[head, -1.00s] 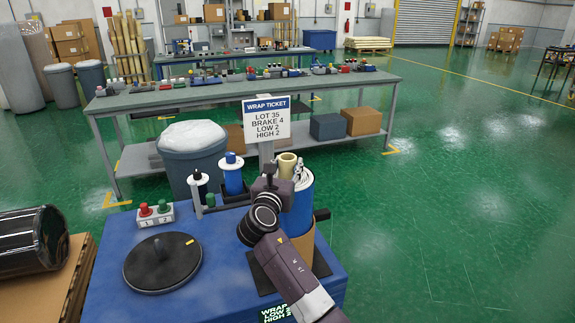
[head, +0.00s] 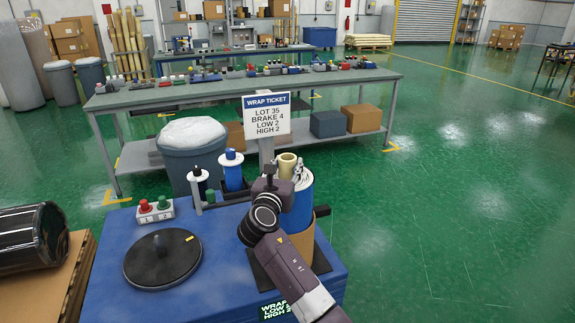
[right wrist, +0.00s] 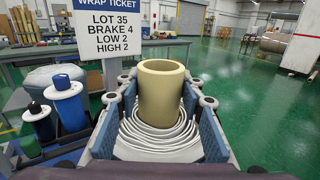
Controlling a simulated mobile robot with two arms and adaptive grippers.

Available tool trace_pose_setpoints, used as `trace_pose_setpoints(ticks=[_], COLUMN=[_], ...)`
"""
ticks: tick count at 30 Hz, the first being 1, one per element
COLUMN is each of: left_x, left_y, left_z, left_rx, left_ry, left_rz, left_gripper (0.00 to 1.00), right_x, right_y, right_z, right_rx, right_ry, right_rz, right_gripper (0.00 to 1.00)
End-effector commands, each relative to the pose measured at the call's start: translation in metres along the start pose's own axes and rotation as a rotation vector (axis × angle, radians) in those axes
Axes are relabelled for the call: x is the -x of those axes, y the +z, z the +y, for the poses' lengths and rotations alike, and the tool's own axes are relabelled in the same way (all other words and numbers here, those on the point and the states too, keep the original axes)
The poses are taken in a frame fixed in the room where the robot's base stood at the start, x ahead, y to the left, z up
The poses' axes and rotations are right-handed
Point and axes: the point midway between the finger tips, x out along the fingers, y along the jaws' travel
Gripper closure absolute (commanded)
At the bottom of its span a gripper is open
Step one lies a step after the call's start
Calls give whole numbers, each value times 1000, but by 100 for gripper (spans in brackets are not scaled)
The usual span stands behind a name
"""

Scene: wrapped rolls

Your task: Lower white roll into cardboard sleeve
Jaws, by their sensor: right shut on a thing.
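The white roll has a tan core (head: 288,165) that stands up from its top. In the right wrist view, the core (right wrist: 162,95) rises upright out of gathered white film (right wrist: 160,143). My right gripper (right wrist: 162,122) is shut on the roll, with blue pads on either side. The brown cardboard sleeve (head: 302,245) stands on the bench directly below, partly hidden by my right arm. A blue curved surface shows just above the sleeve. I cannot tell how far the roll sits inside. My left gripper is not in view.
The blue bench (head: 215,290) also holds a black turntable disc (head: 162,260), a red and green button box (head: 155,210) and blue and white spools (head: 232,172). The wrap ticket sign (head: 267,115) stands behind the gripper. A grey bin (head: 192,160) is beyond the bench.

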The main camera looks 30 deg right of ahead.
Motion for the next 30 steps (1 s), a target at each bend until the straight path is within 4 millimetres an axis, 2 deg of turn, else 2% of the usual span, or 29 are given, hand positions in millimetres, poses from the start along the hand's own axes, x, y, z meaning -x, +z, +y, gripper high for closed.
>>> trace_pose_setpoints(ticks=[30], left_x=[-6], left_y=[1], left_z=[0], left_rx=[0], left_ry=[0], left_rz=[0], left_gripper=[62], right_x=[0], right_y=[-12], right_z=[0], right_rx=[0], right_ry=[0], right_rz=[-6], right_gripper=[100])
